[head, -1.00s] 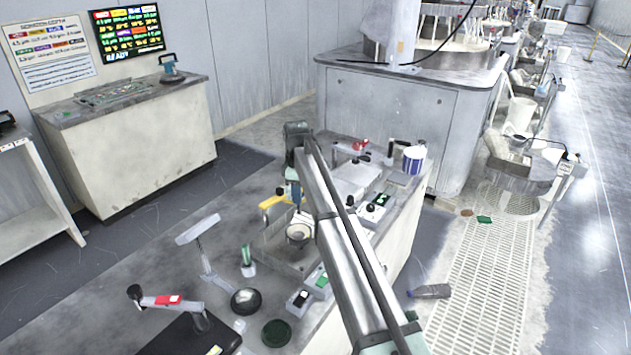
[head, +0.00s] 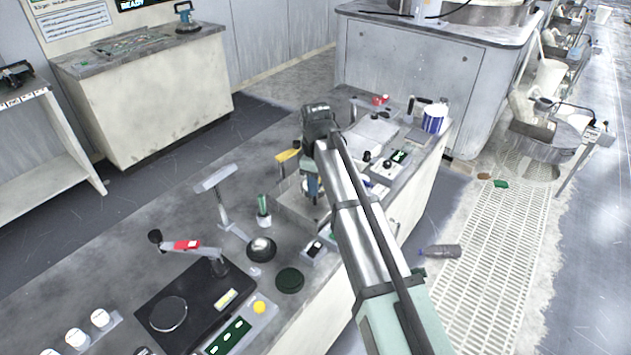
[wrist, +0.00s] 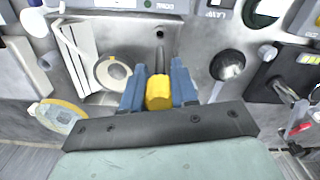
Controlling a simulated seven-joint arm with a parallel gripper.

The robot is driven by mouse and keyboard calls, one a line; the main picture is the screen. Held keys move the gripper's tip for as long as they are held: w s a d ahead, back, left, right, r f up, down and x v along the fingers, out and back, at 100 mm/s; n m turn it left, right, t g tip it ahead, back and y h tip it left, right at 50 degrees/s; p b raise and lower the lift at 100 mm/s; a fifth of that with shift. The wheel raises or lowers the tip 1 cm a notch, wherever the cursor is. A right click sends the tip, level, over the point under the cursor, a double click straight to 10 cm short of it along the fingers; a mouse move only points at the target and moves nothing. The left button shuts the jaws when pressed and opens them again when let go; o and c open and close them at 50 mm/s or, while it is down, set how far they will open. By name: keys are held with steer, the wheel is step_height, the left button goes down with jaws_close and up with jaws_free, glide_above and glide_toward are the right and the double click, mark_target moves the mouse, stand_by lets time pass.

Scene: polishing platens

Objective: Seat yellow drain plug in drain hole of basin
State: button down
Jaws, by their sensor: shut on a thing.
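In the wrist view my gripper (wrist: 157,88) has its two blue fingers closed on the yellow drain plug (wrist: 158,93). In the head view my gripper (head: 312,190) is over the grey basin (head: 288,213) on the bench, and my arm hides the plug and part of the basin. The wrist view shows the basin's grey inside (wrist: 185,45) with a small dark round hole (wrist: 160,33) beyond the plug. I cannot tell whether this is the drain hole, or whether the plug touches the basin.
A pale round cup (wrist: 113,73) is left of the fingers in the wrist view. A yellow-handled item (head: 287,155) stands at the basin's far left side. A green-topped bottle (head: 263,207), a dark dome (head: 261,248) and a switch box (head: 314,250) stand close in front.

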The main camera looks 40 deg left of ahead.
mark_target(316, 203)
steer(key=shift+f, duration=0.2)
steer(key=shift+f, duration=2.7)
steer(key=shift+f, duration=1.3)
steer(key=c, duration=0.8)
jaws_free()
steer(key=shift+r, duration=0.1)
step_height(316, 203, up, 14)
steer(key=shift+f, duration=0.2)
